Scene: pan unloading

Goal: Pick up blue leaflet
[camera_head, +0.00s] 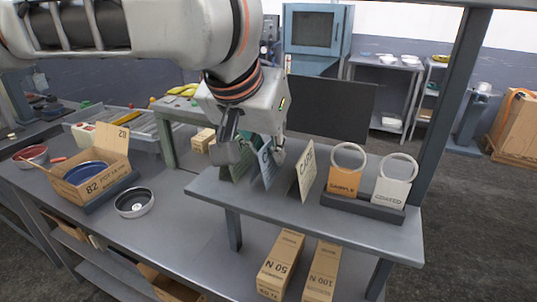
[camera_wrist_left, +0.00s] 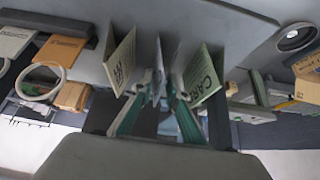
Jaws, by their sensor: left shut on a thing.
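The blue leaflet (camera_head: 266,168) stands in the middle of three leaflets on the raised grey shelf (camera_head: 370,228). My left gripper (camera_head: 252,154) reaches down over it and is shut on it. In the left wrist view the blue leaflet (camera_wrist_left: 157,68) shows nearly edge-on between the fingers of the gripper (camera_wrist_left: 160,84). A green leaflet (camera_head: 236,168) stands close on its left, partly hidden by the gripper. Whether the blue leaflet touches the shelf cannot be told. My right gripper is not in view.
Two ring-topped sample cards, orange (camera_head: 344,181) and pale (camera_head: 391,192), stand in a dark holder at the shelf's right. A dark panel (camera_head: 335,107) rises behind. Boxes (camera_head: 281,265) sit below the shelf. An open carton (camera_head: 97,185) and a round bowl (camera_head: 135,202) are left.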

